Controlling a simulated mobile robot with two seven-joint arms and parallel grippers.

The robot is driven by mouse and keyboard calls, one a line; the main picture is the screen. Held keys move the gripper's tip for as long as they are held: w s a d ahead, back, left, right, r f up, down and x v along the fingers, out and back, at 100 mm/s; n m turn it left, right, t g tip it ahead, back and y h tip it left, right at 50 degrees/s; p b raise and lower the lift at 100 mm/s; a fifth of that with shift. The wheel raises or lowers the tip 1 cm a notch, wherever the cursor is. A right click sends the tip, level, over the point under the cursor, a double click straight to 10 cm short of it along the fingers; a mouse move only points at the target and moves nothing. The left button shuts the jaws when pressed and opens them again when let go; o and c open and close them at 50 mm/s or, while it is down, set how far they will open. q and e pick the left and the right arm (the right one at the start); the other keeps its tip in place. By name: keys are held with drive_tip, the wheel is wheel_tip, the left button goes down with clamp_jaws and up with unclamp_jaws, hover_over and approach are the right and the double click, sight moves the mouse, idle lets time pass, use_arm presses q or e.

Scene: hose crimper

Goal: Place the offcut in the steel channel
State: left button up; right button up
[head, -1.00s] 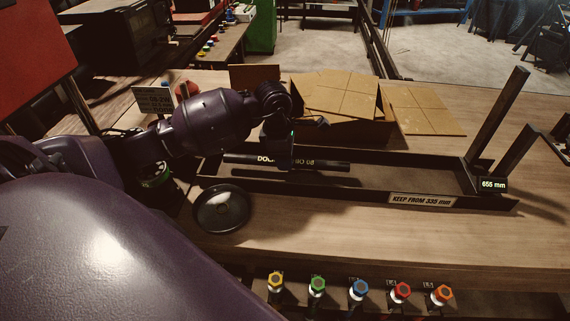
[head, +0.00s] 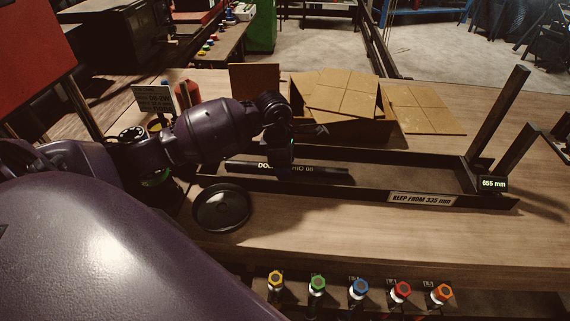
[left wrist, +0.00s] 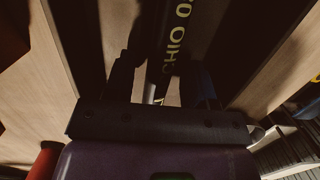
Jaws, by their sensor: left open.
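The offcut (head: 325,171) is a black hose piece with pale lettering, lying lengthwise in the left part of the steel channel (head: 425,179). It seems to rest on the channel floor. My left gripper (head: 283,160) is open, pointing down over the offcut near its middle. In the left wrist view the lettered offcut (left wrist: 181,35) runs between the two spread fingers, with the channel walls on either side. The gripper hides part of the offcut in the head view. My right gripper is not in view.
An open cardboard box (head: 335,95) stands behind the channel. A dark round dish (head: 222,207) sits in front of its left end. A 655 mm display (head: 493,183) and uprights are at the right end. Several coloured fittings (head: 359,288) line the front edge.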

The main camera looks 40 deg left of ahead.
use_arm(q)
drive_tip(key=shift+r, duration=0.1)
drive_tip(key=shift+r, duration=0.3)
wheel_tip(320, 180, up, 11)
drive_tip(key=a, duration=0.1)
drive_tip(key=shift+s+a+r+b, duration=0.25)
drive_tip(key=shift+s+b, duration=0.1)
drive_tip(key=shift+s, duration=0.1)
drive_tip(key=shift+f, duration=0.15)
